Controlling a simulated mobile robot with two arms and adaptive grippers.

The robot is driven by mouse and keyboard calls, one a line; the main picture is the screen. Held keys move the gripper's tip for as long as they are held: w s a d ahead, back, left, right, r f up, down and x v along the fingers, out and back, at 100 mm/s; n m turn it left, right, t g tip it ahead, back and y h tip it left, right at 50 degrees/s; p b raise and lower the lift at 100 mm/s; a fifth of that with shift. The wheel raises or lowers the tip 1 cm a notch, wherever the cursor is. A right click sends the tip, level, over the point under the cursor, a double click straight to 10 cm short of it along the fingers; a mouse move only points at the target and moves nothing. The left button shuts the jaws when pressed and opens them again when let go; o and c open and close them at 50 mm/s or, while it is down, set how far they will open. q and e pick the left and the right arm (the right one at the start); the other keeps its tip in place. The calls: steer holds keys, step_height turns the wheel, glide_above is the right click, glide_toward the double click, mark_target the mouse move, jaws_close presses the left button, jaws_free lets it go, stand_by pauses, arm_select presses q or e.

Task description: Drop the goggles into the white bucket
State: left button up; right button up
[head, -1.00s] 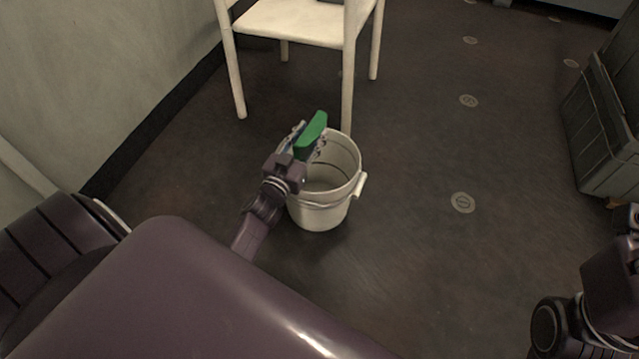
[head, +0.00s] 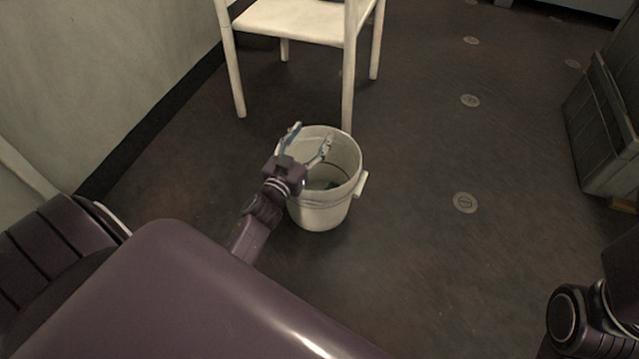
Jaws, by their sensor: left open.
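The white bucket (head: 322,212) stands upright on the dark floor, with a handle tab at its right side. The goggles (head: 331,185) show as a small dark green patch low inside the bucket, mostly hidden by the gripper and the bucket wall. My left gripper (head: 311,139) is open and empty over the bucket's left rim, its two fingers spread above the opening. Only part of my right arm shows at the lower right edge; its fingers are out of view.
A white chair (head: 297,22) stands right behind the bucket, one leg close to the rim. A pale wall (head: 100,75) runs along the left. A dark grey crate (head: 604,135) stands at the right. The floor (head: 420,150) between bucket and crate is clear.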

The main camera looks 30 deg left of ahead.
arm_select(q)
steer(key=shift+s, duration=0.15)
steer(key=s+d, duration=0.1)
steer(key=s, duration=1)
steer(key=shift+s+d, duration=0.3)
steer(key=shift+s, duration=0.05)
